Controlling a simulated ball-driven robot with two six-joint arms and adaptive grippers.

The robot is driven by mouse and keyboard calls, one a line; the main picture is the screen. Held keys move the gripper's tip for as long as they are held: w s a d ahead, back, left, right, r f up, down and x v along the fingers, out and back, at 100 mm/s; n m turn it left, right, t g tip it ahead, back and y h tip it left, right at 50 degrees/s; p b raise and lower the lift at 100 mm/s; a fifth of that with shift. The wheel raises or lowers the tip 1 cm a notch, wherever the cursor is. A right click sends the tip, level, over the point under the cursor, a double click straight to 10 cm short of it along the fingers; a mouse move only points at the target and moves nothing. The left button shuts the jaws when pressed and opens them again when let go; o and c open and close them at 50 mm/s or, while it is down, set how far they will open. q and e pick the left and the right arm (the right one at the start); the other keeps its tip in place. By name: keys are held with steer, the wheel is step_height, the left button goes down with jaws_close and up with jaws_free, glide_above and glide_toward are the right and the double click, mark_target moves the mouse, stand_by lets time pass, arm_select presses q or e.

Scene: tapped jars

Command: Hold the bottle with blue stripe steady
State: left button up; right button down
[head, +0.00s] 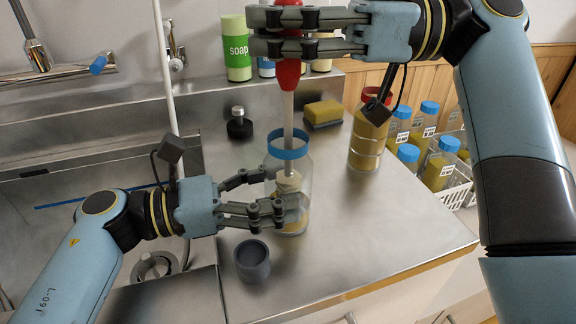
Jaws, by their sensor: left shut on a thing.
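The bottle with blue stripe (289,144) is a clear jar standing upright on the steel counter, with a blue band around its top. My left gripper (288,196) is shut on its lower body from the left. A pale tube with a red bulb (289,74) stands upright with its lower end inside the bottle; something whitish shows at the bottom. My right gripper (268,32) is above the bottle, its fingers around the red bulb, and appears shut on it. The fingers hide parts of the bulb and the bottle.
A grey cup (252,262) stands in front of the bottle. A red-banded jar (367,142) with yellow contents is to the right. A white rack (456,183) holds blue-capped jars. The counter's front right is clear.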

steer(key=shift+f, duration=0.9)
step_height(320, 180, up, 6)
steer(key=shift+r, duration=0.15)
stand_by(0.5)
step_height(320, 180, up, 10)
steer(key=shift+r, duration=0.25)
stand_by(0.7)
stand_by(0.5)
arm_select(q)
steer(key=o, duration=1.3)
steer(key=shift+a, duration=0.1)
